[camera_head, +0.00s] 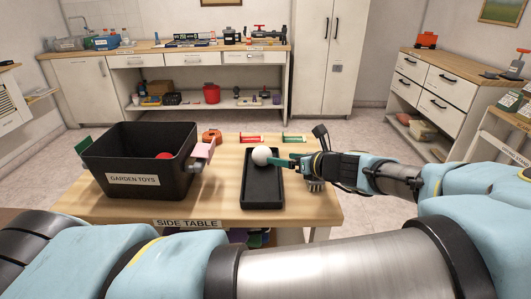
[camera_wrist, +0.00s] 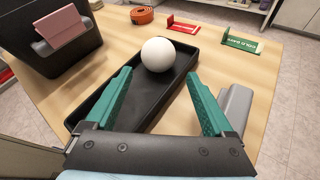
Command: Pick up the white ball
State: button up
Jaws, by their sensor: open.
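The white ball (camera_head: 262,156) sits at the far end of a black tray (camera_head: 263,196) on the side table. In the wrist view the ball (camera_wrist: 158,55) rests in the tray (camera_wrist: 147,115) just ahead of my fingers. My gripper (camera_wrist: 158,90) has two green fingers spread apart, with nothing between them. In the head view my gripper (camera_head: 278,162) reaches in from the right over the tray, its fingertips close beside the ball.
Red (camera_head: 250,138) and green (camera_head: 293,138) holders and an orange coil (camera_head: 211,136) lie behind the tray.

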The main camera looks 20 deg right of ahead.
aim_at(268, 156)
jog(key=x, duration=0.4)
jog(key=shift+w+a+f+p, duration=0.1)
jog(key=shift+w+a+p, duration=0.05)
jog(key=shift+w+p, duration=0.2)
jog(key=p+x, duration=0.2)
jog(key=x, duration=0.2)
jog(key=shift+w+a+f, duration=0.15)
jog(key=shift+w+a, duration=0.1)
jog(key=shift+w, duration=0.05)
jog(key=shift+w+f, duration=0.2)
jog(key=shift+w, duration=0.05)
jog(key=c, duration=1)
jog(key=shift+r, duration=0.15)
notch_tip(268, 156, up, 10)
jog(key=shift+f+b, duration=0.1)
jog(key=shift+b, duration=0.85)
